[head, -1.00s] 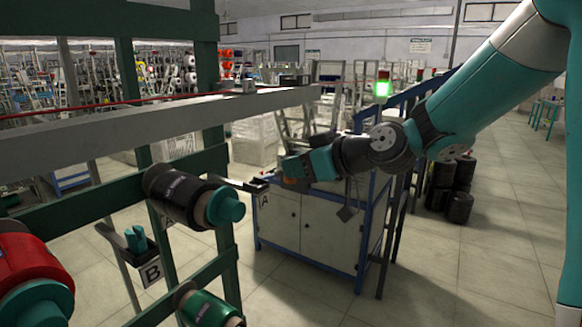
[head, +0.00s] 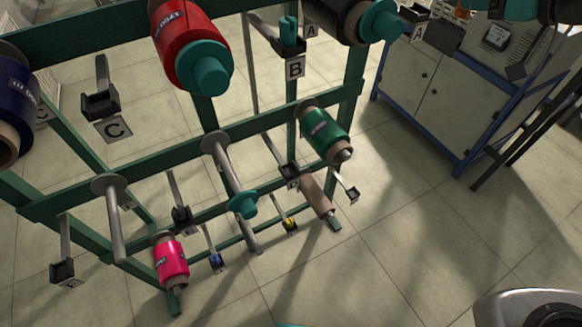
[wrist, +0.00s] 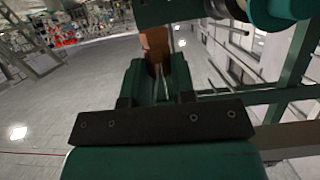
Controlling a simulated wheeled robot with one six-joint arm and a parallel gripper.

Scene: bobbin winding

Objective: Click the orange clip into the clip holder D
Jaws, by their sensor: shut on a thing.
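In the wrist view my gripper (wrist: 156,72) is shut on the orange clip (wrist: 155,42), which sticks out beyond the teal fingertips. Other small holders stand low on the rack, one at the left (head: 62,271) and one at the right (head: 352,194).
Holder C (head: 100,104) looks empty; holder B (head: 290,47) carries a teal clip (head: 288,30). Red (head: 188,40), green (head: 323,130) and pink (head: 171,262) spools sit on the green rack (head: 270,122). A blue-framed cabinet (head: 440,85) stands right. Floor between them is clear.

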